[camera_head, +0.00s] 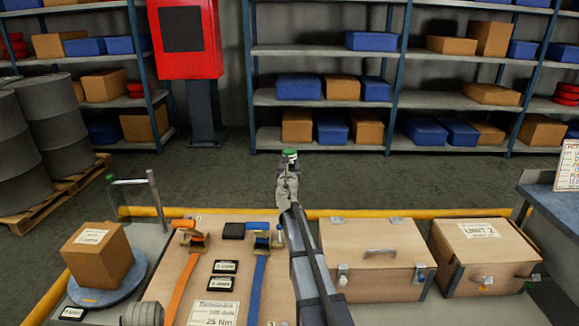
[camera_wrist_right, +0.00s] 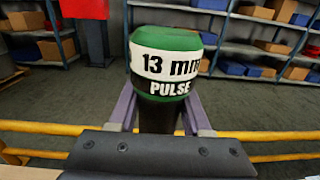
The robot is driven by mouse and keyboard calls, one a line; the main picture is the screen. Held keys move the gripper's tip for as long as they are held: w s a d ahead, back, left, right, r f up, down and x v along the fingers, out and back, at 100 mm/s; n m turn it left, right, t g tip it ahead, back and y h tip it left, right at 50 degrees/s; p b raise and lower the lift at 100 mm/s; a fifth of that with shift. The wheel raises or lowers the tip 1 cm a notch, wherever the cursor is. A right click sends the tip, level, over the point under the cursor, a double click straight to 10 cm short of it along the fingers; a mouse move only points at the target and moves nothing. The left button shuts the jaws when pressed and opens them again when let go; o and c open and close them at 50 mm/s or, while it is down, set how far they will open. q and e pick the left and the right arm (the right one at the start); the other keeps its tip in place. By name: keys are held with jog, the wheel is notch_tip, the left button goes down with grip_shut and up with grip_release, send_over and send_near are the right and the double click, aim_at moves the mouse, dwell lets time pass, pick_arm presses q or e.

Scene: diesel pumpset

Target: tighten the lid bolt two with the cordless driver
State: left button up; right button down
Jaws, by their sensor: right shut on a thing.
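My right gripper (camera_head: 288,178) is raised above the bench in the head view, its arm coming up from the bottom middle. It is shut on the cordless driver (camera_head: 290,155), whose green top shows above the fingers. I cannot make out lid bolt two in either view. My left gripper is not in view.
Left are ratchet straps (camera_head: 184,270), black labelled items (camera_head: 225,266) and a cardboard box (camera_head: 97,255) on a round blue plate (camera_head: 130,285). A yellow rail (camera_head: 420,213) runs behind.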

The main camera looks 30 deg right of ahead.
jog(key=shift+w+a, duration=0.2)
jog(key=shift+w, duration=0.25)
jog(key=shift+f+b, duration=2.25)
jog(key=shift+b, duration=0.1)
jog(key=shift+s+f+b, duration=0.1)
jog(key=shift+f+b, duration=0.4)
dwell(1.3)
jog(key=shift+r, duration=0.1)
dwell(0.6)
